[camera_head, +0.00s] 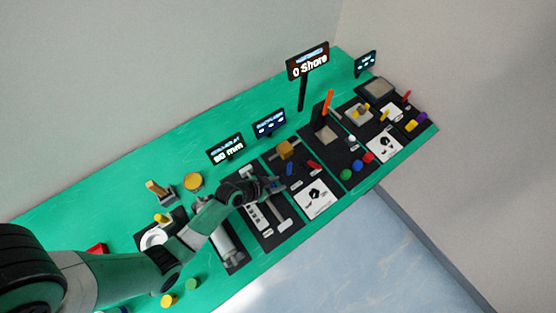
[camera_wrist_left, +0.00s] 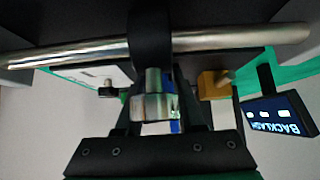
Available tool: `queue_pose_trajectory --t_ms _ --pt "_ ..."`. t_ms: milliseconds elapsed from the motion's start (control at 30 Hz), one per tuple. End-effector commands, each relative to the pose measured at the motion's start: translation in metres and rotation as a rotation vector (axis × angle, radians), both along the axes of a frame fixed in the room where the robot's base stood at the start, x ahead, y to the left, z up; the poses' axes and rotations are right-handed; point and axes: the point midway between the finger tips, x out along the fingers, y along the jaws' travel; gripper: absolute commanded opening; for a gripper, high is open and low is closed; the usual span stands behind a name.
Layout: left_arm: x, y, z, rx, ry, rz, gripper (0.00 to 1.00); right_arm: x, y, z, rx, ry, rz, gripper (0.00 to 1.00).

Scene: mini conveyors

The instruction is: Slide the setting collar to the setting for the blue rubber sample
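My left gripper (camera_head: 272,187) is low over the middle stations of the green bench in the head view. In the left wrist view its dark fingers (camera_wrist_left: 160,108) have a silvery piece between them; I cannot tell if they grip it. A shiny metal bar (camera_wrist_left: 85,52) with a black band (camera_wrist_left: 151,42) around it crosses that view. I cannot tell whether this band is the setting collar. A blue round sample (camera_head: 358,165) lies between a red and a green one near the "0 Shore" sign (camera_head: 307,64). My right gripper is not in view.
Signs reading "mm" (camera_head: 225,150) and "BACKLASH" (camera_wrist_left: 275,122) stand along the back. The green strip (camera_head: 90,205) behind the stations is mostly free.

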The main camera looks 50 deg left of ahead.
Motion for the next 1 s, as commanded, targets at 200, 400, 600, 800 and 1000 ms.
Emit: queue_pose_trajectory --t_ms 200,400,600,800,1000 --pt "0.000 0.000 0.000 0.000 0.000 0.000 0.54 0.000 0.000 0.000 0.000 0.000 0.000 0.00" --pt "-0.002 0.000 0.004 0.000 -0.001 0.000 0.54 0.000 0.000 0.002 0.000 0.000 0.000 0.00" --pt "-0.027 0.002 0.030 -0.001 0.000 0.003 0.54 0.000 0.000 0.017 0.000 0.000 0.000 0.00" --pt "-0.060 0.004 0.063 -0.001 0.000 0.004 0.54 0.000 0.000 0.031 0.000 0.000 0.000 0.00" --pt "-0.080 0.005 0.081 0.000 0.000 0.001 0.54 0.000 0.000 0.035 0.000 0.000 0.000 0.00"
